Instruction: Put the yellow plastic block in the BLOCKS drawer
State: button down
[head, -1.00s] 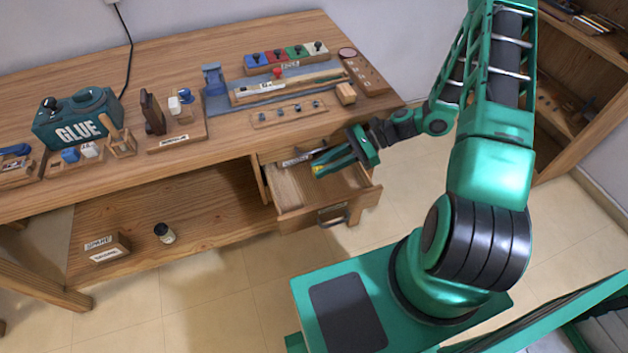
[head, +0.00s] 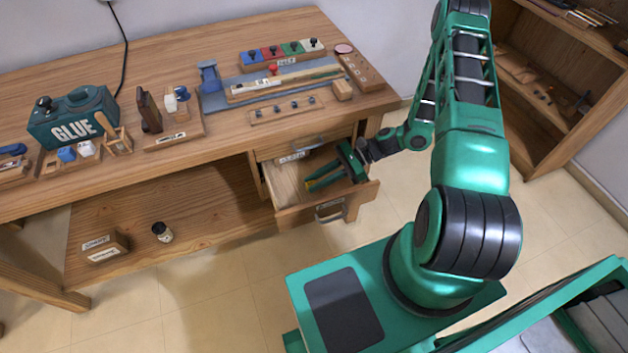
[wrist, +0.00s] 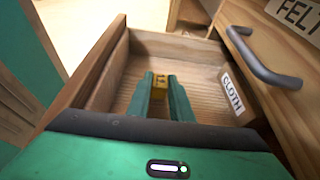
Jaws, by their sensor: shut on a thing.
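The yellow block (wrist: 160,82) is small and sits between the fingertips of my gripper (wrist: 165,92) in the wrist view. My gripper is shut on it. In the head view the gripper (head: 318,181) reaches from the right into an open wooden drawer (head: 336,204) under the bench, and only a bit of yellow shows at its tips. The drawer's inside (wrist: 205,77) looks bare around the fingers in the wrist view. I cannot tell whether the block touches the drawer floor. The label on this drawer's front is too small to read.
A CLOTH label (wrist: 231,91) shows at the drawer's side in the wrist view. A closed drawer marked FELT (wrist: 297,15), with a dark handle (wrist: 258,62), is close by. The bench top (head: 200,165) holds several tools. A small labelled box (head: 104,247) stands on the lower shelf.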

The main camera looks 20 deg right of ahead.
jog(key=shift+a, duration=0.25)
jog(key=c, duration=1.6)
grip_release()
jog(key=shift+a, duration=0.1)
jog(key=v, duration=1.2)
